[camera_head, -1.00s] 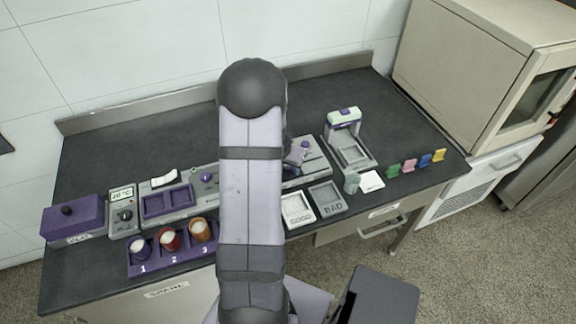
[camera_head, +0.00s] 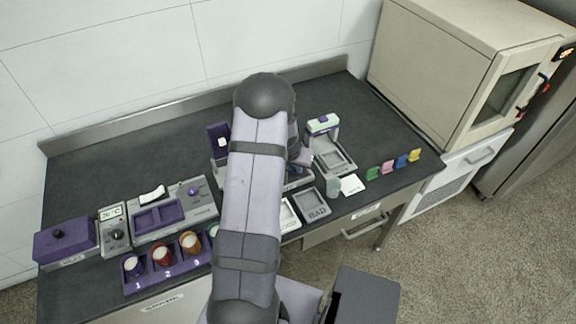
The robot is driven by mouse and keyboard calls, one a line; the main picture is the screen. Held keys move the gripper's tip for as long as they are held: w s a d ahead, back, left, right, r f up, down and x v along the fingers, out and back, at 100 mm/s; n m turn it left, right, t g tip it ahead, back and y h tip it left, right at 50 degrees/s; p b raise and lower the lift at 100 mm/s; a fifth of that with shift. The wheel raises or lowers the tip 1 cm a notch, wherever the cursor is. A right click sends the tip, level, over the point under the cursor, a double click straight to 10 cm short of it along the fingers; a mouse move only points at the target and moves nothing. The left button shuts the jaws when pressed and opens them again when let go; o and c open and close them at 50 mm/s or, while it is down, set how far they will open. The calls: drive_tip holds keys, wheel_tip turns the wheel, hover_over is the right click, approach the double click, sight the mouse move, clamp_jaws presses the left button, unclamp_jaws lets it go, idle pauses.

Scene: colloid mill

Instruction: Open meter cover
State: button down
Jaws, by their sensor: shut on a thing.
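A purple upright panel (camera_head: 217,140), which looks like the raised meter cover, stands just left of my arm at the back of the row of devices. A small white patch shows on it. The grey meter body (camera_head: 219,174) under it is mostly hidden behind my arm. My arm crosses the middle of the view and bends down behind itself. Part of my wrist shows right of the arm, but my gripper's fingertips are hidden, so its contact with the cover cannot be seen.
Left are a purple lidded box (camera_head: 65,242), a meter with a dial (camera_head: 115,230), a two-well device (camera_head: 170,213) and a purple cup rack (camera_head: 140,284). Right are a BAD tray (camera_head: 312,205), a grey stand (camera_head: 335,155) and coloured tags (camera_head: 388,167). The rear counter is clear.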

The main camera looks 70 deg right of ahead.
drive_tip(key=c, duration=1.7)
unclamp_jaws()
drive_tip(key=shift+r, duration=0.1)
drive_tip(key=shift+b+v, duration=0.5)
drive_tip(key=shift+v, duration=3.15)
